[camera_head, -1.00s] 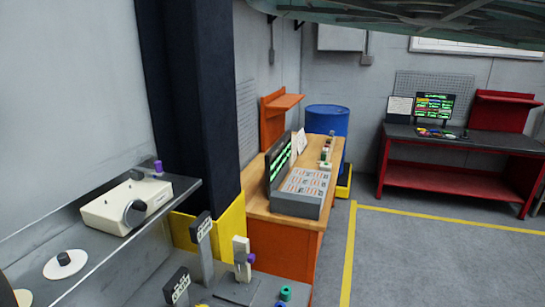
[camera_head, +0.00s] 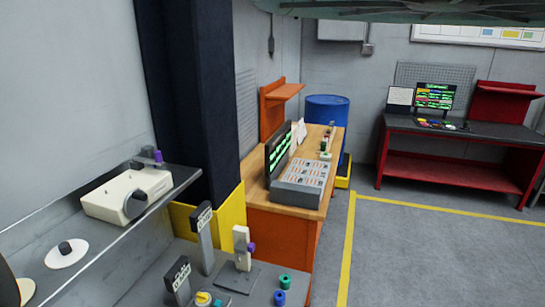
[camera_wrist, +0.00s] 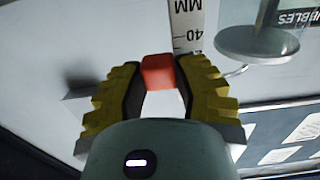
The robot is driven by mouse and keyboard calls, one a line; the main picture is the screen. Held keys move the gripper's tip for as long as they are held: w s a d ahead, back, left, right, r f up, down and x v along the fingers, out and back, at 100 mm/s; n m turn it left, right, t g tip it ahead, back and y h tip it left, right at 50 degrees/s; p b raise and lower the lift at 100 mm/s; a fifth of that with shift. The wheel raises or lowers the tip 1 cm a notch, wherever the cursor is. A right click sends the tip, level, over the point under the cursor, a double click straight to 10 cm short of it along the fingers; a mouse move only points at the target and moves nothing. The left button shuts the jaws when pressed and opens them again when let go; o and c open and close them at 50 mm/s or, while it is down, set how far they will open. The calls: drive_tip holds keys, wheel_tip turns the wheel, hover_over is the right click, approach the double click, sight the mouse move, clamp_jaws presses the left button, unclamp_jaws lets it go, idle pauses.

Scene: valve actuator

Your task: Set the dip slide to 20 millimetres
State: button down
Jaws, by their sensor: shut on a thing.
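In the wrist view, my gripper (camera_wrist: 161,88) has its yellow, dark-padded fingers closed on the sides of a small red block (camera_wrist: 158,72), which looks like the dip slide's grip. A pale upright scale (camera_wrist: 186,22) runs just behind the block, with "MM" and "40" readable. The block sits beside and just below the 40 mark, and its lower part is hidden between the fingers. The marks lower down are cut off or hidden, so I cannot read the exact setting. My gripper and the red block do not show in the head view.
In the head view, a shelf (camera_head: 112,247) carries a cream box (camera_head: 127,195). Below stand small posts (camera_head: 205,240) and knobs. A console (camera_head: 302,183) is on an orange bench (camera_head: 275,225). Floor at right is clear.

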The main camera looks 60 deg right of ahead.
drive_tip(key=shift+f+b, duration=0.1)
drive_tip(key=shift+b, duration=0.55)
drive_tip(key=c, duration=0.7)
unclamp_jaws()
drive_tip(key=shift+o, duration=0.2)
drive_tip(key=v, duration=0.7)
drive_tip(key=shift+s, duration=0.25)
drive_tip(key=shift+c, duration=0.3)
